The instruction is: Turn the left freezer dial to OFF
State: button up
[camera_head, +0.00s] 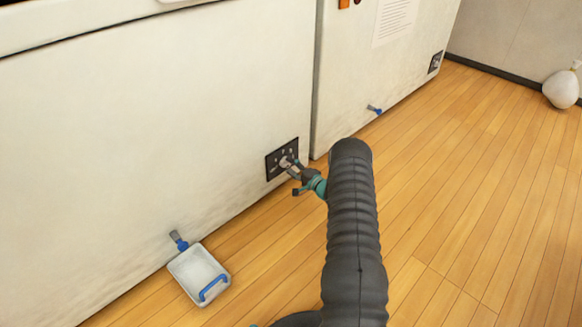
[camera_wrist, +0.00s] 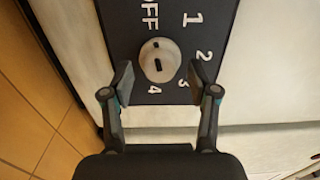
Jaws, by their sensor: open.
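The left freezer's dial (camera_wrist: 160,60) is a round pale knob on a black panel (camera_wrist: 165,15) marked OFF, 1, 2, 3 and 4. OFF is at the upper left of the knob in the wrist view. The knob carries two small dark marks; I cannot tell surely which one is its pointer. My gripper (camera_wrist: 158,84) is open, with one fingertip at the lower left and one at the lower right of the knob, apparently apart from it. In the head view, my gripper (camera_head: 292,168) is at the panel (camera_head: 272,169) low on the left freezer (camera_head: 130,130), partly covering the dial.
A white tray with a blue handle (camera_head: 186,268) lies on the floor below a blue-tipped drain spout (camera_head: 180,241). The right freezer (camera_head: 350,95) has its own panel (camera_head: 435,63) and blue spout (camera_head: 374,110). A white bag (camera_head: 561,90) stands far right. Wooden floor (camera_head: 480,190) is clear at right.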

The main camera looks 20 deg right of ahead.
jog(key=v, duration=1.1)
jog(key=shift+s, duration=0.3)
jog(key=shift+d, duration=0.1)
